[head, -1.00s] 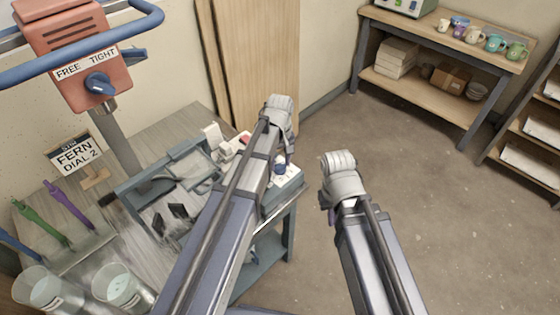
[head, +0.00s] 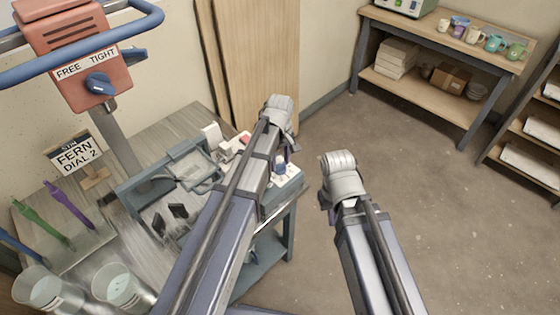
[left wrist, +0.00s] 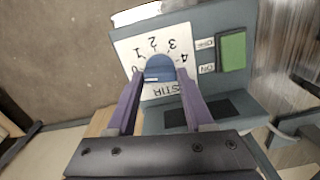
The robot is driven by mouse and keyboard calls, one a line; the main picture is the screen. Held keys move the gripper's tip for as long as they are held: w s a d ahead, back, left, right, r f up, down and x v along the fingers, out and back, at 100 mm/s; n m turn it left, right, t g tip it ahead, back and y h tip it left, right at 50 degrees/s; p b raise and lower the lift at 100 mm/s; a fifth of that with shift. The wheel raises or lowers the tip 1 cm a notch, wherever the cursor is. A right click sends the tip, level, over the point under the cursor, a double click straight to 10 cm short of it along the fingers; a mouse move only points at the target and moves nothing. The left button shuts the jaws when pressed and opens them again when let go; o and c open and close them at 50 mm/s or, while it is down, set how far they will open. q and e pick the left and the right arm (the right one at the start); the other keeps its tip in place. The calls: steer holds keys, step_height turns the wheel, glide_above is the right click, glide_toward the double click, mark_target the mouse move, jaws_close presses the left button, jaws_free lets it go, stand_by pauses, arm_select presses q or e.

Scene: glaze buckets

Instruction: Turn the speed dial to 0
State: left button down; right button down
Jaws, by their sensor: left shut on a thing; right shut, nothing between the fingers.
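The speed dial (left wrist: 160,67) is a blue knob on a white plate (left wrist: 126,48) marked STIR, with numerals around it that appear upside down in the left wrist view. My left gripper (left wrist: 160,75) is shut on the dial, one purple finger on each side. I cannot tell which number the dial points to. In the head view the dial (head: 281,164) shows small beyond my left arm, with my left gripper (head: 284,158) at it. My right gripper (head: 325,203) is shut and empty, apart from the bench.
A green switch (left wrist: 232,52) with ON and OFF labels sits beside the plate. A red mixer head (head: 75,55) with a blue FREE/TIGHT knob (head: 98,84) stands at left. A sign (head: 75,155) reads FERN DIAL 2. Open floor lies right.

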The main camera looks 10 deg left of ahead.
mark_target(280, 164)
arm_select(q)
steer(key=shift+c, duration=1.4)
jaws_free()
step_height(280, 164, up, 8)
steer(key=p, duration=0.8)
steer(key=shift+f, duration=0.1)
steer(key=s+d+m, duration=0.3)
steer(key=s+m, duration=0.3)
steer(key=s, duration=0.3)
steer(key=s+d+m+y, duration=0.1)
steer(key=s+d+m, duration=0.2)
steer(key=s+m, duration=0.4)
steer(key=shift+s+d, duration=0.2)
steer(key=shift+s, duration=0.75)
